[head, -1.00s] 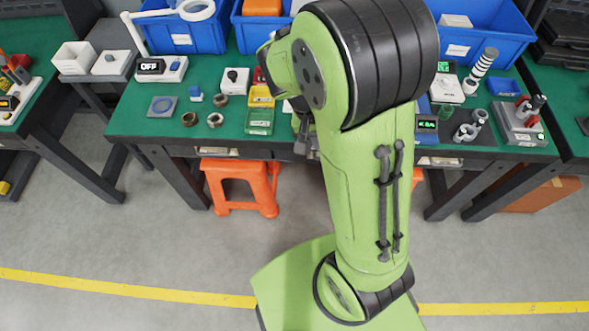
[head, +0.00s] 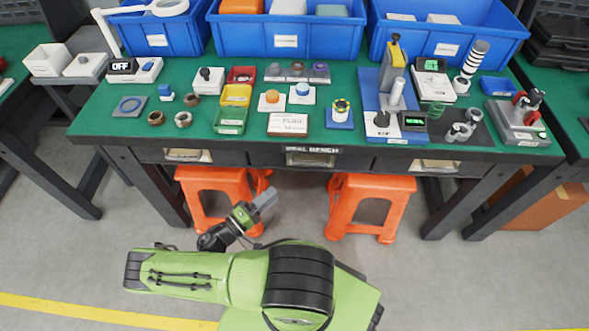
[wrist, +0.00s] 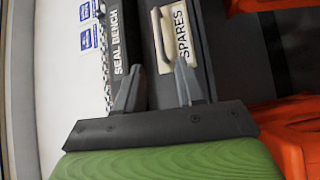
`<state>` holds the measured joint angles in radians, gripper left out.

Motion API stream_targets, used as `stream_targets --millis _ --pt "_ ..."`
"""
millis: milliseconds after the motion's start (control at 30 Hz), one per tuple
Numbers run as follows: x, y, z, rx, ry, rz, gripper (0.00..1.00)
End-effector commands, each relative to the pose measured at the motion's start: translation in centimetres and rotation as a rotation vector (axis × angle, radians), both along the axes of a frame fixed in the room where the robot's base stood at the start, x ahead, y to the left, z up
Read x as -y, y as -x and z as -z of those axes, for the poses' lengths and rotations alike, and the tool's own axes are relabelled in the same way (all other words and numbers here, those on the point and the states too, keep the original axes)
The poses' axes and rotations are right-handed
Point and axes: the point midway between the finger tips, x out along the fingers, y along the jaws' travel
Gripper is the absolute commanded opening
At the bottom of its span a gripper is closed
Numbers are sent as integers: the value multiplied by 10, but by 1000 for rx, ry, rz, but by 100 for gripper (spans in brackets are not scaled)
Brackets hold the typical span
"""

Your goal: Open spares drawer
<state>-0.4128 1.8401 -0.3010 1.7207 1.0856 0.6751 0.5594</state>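The spares drawer (head: 310,159) is at the middle of the bench's front, under the "SEAL BENCH" lettering, and looks shut. My gripper (head: 268,199) is in front of and below the bench edge, a little left of the drawer, between the two stools. In the wrist view my gripper (wrist: 157,63) is open, with nothing between its fingers. The fingers point toward the drawer front; I see no clear contact.
Orange stools (head: 215,190) (head: 370,205) stand under the bench on either side of my gripper. The bench top (head: 345,150) carries testing parts and blue bins (head: 290,35). The floor before the bench is clear.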

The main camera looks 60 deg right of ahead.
Motion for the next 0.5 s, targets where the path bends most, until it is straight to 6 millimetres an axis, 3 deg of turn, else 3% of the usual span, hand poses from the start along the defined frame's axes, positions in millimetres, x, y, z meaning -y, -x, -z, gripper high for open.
stream_targets --millis 500 --pt "116 41 -16 -2 -3 9 38"
